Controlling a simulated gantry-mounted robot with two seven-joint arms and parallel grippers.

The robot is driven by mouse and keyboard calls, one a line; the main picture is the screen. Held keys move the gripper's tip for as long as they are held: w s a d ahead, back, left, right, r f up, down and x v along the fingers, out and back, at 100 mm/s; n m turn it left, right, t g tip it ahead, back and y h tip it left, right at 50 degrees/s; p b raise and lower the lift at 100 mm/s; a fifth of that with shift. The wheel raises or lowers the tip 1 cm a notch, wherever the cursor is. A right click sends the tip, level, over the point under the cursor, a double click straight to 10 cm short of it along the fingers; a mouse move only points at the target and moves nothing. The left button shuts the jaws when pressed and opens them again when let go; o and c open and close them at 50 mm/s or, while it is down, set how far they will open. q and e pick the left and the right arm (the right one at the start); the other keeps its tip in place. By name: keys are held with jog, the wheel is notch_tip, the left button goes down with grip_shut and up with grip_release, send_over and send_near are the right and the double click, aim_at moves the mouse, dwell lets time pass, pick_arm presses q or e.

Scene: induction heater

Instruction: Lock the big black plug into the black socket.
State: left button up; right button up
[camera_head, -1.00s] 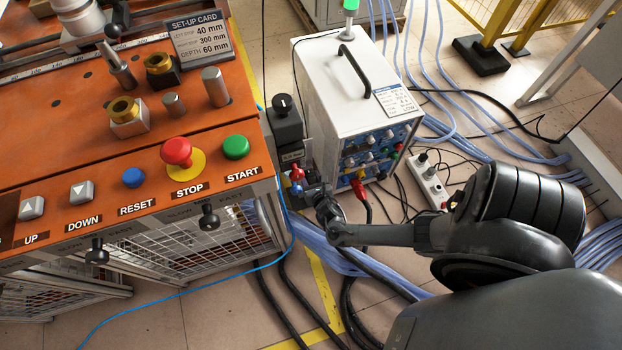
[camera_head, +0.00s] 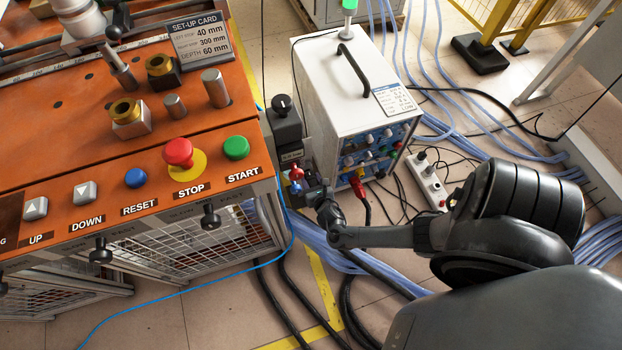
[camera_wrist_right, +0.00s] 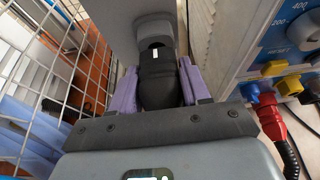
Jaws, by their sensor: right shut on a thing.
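My right gripper (camera_wrist_right: 158,72) is shut on the big black plug (camera_wrist_right: 160,90), with a purple finger pad on each side of it. In the right wrist view the plug points up the picture at the black socket (camera_wrist_right: 154,28) under a grey housing. A small white mark shows where they meet; I cannot tell how deep the plug sits or whether it is locked. In the head view my right gripper (camera_head: 312,192) is small and dark, beside the red and blue connectors below the black-knobbed box, and hides the plug there. My left gripper is not in view.
The white power unit (camera_head: 350,90) stands just right of the gripper, with a red plug (camera_wrist_right: 268,115) in its front. The orange control bench (camera_head: 100,150) and its wire mesh (camera_wrist_right: 85,50) are close on the left. Black cables and a power strip (camera_head: 427,180) lie on the floor.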

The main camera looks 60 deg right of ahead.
jog(key=shift+s+a+r, duration=0.1)
jog(key=shift+s+a, duration=0.05)
jog(key=shift+s+a+p, duration=0.3)
jog(key=shift+s+p, duration=0.05)
jog(key=shift+p, duration=0.05)
jog(key=shift+a, duration=0.1)
jog(key=shift+s+a+p, duration=0.45)
jog(key=shift+s+a, duration=0.05)
jog(key=shift+s, duration=0.15)
jog(key=shift+s+a+p, duration=0.35)
jog(key=shift+s+a, duration=0.25)
jog(key=shift+s+a, duration=0.15)
jog(key=shift+s, duration=0.05)
dwell(0.5)
